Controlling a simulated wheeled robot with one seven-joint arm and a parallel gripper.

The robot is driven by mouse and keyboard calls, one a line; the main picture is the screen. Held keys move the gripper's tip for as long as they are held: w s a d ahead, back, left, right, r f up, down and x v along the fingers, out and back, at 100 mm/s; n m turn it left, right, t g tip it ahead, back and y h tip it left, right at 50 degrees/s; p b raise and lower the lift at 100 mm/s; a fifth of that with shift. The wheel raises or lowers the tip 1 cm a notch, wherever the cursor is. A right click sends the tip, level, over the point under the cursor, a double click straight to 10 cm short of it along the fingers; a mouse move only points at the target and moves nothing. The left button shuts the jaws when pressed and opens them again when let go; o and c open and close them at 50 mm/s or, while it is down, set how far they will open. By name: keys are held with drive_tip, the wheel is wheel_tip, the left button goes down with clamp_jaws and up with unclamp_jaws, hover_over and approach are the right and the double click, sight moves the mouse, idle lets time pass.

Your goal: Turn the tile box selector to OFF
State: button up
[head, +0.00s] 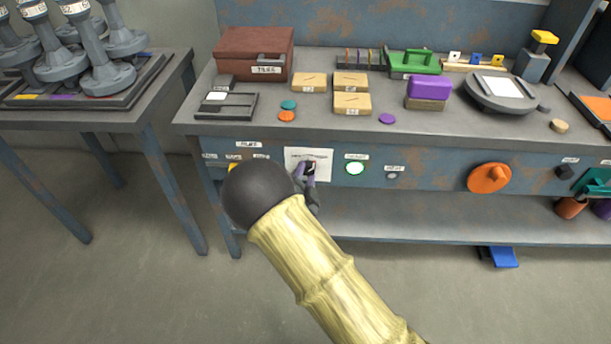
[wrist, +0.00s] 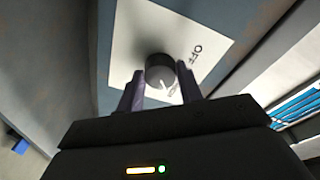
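The tile box (head: 252,56) is a reddish-brown case labelled TILES at the back left of the bench. The selector is a dark round knob (wrist: 160,70) on a white plate (wrist: 125,45) on the bench's front panel; the plate also shows in the head view (head: 322,158). The OFF lettering (wrist: 196,53) is right of the knob. The knob's white pointer mark points down and right, away from OFF. My gripper (head: 310,172) is at the plate. In the wrist view its fingers (wrist: 158,78) stand open on either side of the knob; contact is unclear.
A green-lit round button (head: 355,169) and a small grey knob (head: 392,175) sit right of the plate. A large orange knob (head: 489,178) is farther right. A lower shelf (head: 420,232) runs below the panel.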

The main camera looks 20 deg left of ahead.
idle(0.4)
drive_tip(key=n, duration=0.4)
drive_tip(key=shift+f, duration=0.15)
drive_tip(key=n+t, duration=0.1)
drive_tip(key=n, duration=0.4)
drive_tip(key=shift+d+y+p, duration=0.1)
drive_tip(key=shift+y+p, duration=0.2)
drive_tip(key=shift+y, duration=0.1)
drive_tip(key=n+p, duration=0.1)
drive_tip(key=n, duration=0.4)
drive_tip(key=shift+d+f+y, duration=0.1)
drive_tip(key=shift+y, duration=0.2)
drive_tip(key=shift+d+n+y+p, duration=0.1)
drive_tip(key=shift+n+y+p, duration=0.45)
drive_tip(key=shift+n, duration=2.15)
drive_tip(key=o, duration=1)
